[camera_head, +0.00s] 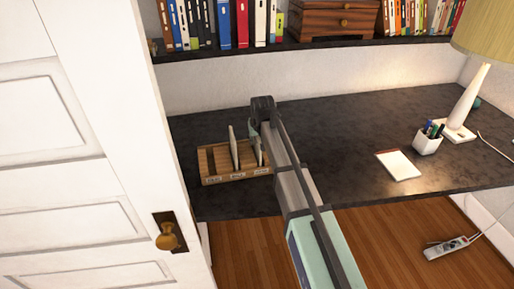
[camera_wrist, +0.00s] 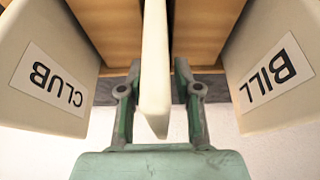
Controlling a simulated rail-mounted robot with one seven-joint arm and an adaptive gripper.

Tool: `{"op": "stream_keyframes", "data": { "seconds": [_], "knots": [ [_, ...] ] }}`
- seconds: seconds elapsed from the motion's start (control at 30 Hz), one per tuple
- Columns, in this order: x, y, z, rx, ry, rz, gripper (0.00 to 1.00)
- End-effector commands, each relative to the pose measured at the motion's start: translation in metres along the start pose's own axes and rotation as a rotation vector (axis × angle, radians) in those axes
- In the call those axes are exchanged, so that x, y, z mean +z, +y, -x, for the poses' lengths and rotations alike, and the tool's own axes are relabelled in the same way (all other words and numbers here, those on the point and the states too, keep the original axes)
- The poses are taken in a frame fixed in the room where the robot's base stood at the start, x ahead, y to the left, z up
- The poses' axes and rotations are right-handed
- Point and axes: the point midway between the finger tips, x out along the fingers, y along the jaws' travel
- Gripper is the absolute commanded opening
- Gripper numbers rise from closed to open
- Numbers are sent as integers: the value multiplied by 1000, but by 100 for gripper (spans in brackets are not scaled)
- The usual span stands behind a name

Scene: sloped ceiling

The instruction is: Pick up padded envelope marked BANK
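In the wrist view, a cream padded envelope (camera_wrist: 154,60) stands edge-on in the middle, its label not visible. My gripper (camera_wrist: 158,88) is open, with one finger on each side of this envelope and a gap showing on both sides. An envelope labelled CLUB (camera_wrist: 45,70) is on the left and one labelled BILL (camera_wrist: 272,75) on the right. No BANK label can be read. In the head view, pale envelopes (camera_head: 233,148) stand upright in a slotted wooden rack (camera_head: 212,179); my arm hides part of the rack's right side and the gripper's fingers.
The rack stands near the left end of a dark desk (camera_head: 345,130). A book shelf (camera_head: 300,42) runs above it. A white door (camera_head: 90,150) is close on the left. A notepad (camera_head: 398,165), pen cup (camera_head: 428,143) and lamp (camera_head: 462,115) are to the right.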

Motion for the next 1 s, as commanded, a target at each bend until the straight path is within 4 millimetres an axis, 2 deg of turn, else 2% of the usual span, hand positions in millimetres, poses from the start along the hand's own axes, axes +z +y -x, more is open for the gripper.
{"op": "stream_keyframes", "data": {
  "seconds": [0.03,0.07,0.47,0.67,0.87,1.0],
  "knots": [
    [0,0,0,0,0,0,6],
    [0,0,0,0,0,0,0],
    [0,0,0,0,0,0,0],
    [-3,0,7,0,1,0,0],
    [-11,0,25,0,3,0,0],
    [-20,0,44,0,3,0,0]
  ]
}}
